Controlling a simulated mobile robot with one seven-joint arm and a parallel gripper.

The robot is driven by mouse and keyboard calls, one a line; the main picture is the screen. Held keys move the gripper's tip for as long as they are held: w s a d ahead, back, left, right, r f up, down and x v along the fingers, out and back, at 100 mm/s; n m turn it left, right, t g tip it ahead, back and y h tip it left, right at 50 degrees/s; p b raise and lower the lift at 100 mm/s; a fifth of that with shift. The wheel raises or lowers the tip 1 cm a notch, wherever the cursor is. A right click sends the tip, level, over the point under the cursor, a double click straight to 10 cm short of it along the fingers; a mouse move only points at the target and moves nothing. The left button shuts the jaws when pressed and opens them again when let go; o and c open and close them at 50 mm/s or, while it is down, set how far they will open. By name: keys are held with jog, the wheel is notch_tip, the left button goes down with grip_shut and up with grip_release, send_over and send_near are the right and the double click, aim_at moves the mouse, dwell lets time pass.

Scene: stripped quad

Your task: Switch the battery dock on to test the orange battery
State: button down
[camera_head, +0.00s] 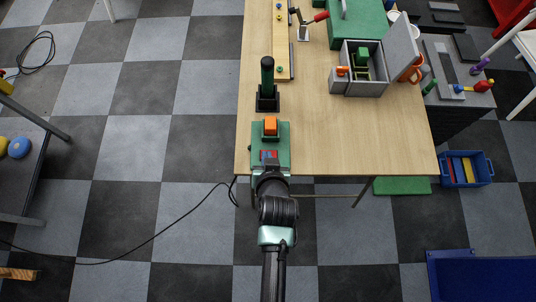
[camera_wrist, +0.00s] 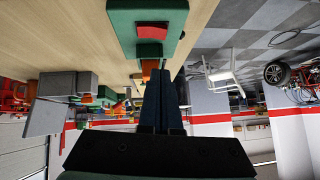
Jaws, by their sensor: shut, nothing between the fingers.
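The green battery dock (camera_head: 284,150) sits at the near left corner of the wooden table. The orange battery (camera_head: 270,126) stands upright in its far part. A red switch (camera_head: 265,154) is on the dock's near part, partly covered by my gripper in the head view. In the wrist view the dock (camera_wrist: 176,20), the red switch (camera_wrist: 152,31) and the battery (camera_wrist: 147,68) show at the top. My gripper (camera_wrist: 160,73) is shut and empty, its dark fingers pointing at the dock. I cannot tell whether the fingertips touch the switch.
A dark stand with a green cylinder (camera_head: 267,80) is just beyond the dock. A grey box with an open lid (camera_head: 368,88) stands further right on the table. The table's front middle (camera_head: 350,150) is clear. A black cable (camera_head: 150,238) lies on the floor at left.

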jog(key=w+f+b, duration=0.2)
jog(key=f+b, duration=0.1)
jog(key=w+f+b, duration=0.1)
jog(key=f+b, duration=0.1)
jog(key=shift+a+f, duration=0.15)
jog(key=shift+a, duration=0.15)
jog(key=shift+a+f+b, duration=0.1)
jog(key=shift+f+b, duration=0.6)
jog(key=shift+f, duration=0.1)
jog(key=shift+s, duration=0.1)
jog(key=shift+a+f, duration=0.15)
jog(key=shift+f, duration=0.15)
jog(key=shift+d+r, duration=0.25)
jog(key=shift+d, duration=0.55)
